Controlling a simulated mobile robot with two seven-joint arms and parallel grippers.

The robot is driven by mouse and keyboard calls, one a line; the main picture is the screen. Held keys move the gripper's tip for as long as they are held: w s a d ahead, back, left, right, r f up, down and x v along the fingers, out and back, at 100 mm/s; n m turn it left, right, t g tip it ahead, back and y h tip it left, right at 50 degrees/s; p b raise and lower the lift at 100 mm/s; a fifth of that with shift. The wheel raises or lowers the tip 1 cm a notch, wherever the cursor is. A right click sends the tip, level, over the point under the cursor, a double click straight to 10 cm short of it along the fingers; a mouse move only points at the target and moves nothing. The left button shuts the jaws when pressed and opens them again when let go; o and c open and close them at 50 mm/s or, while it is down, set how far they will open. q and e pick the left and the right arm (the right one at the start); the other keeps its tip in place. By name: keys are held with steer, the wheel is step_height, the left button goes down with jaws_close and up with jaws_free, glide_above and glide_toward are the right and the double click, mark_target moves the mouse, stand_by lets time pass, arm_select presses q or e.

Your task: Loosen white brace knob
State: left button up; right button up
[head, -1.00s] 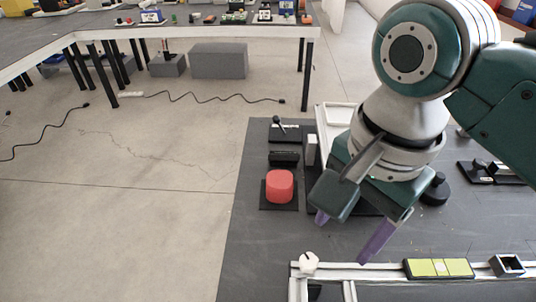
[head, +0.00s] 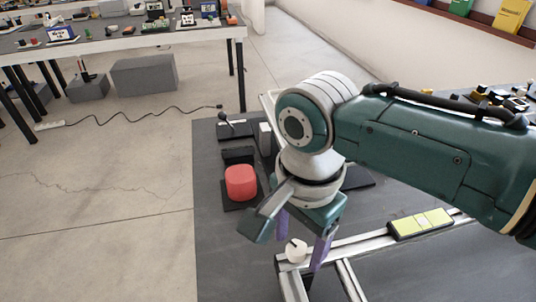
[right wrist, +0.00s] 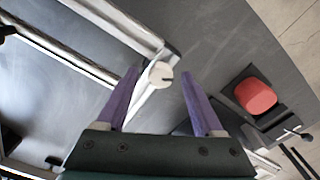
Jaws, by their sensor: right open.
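The white brace knob (head: 297,250) sits at the left corner of the metal frame (head: 345,246) near the front of the table. It is a small round cap with a dark slot line. My right gripper (head: 301,252) is open, with its purple fingers pointing down close to the knob. In the right wrist view, the knob (right wrist: 161,74) shows beyond and between the two spread fingertips (right wrist: 160,74). I cannot tell the exact gap between fingers and knob. My left gripper is not in view.
A red button block (head: 241,182) stands left of my gripper, with a small lever switch (head: 235,126) behind it. A yellow-green panel (head: 420,223) is on the frame's rail to the right. Open floor lies left of the table.

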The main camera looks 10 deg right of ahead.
jaws_close()
stand_by(0.6)
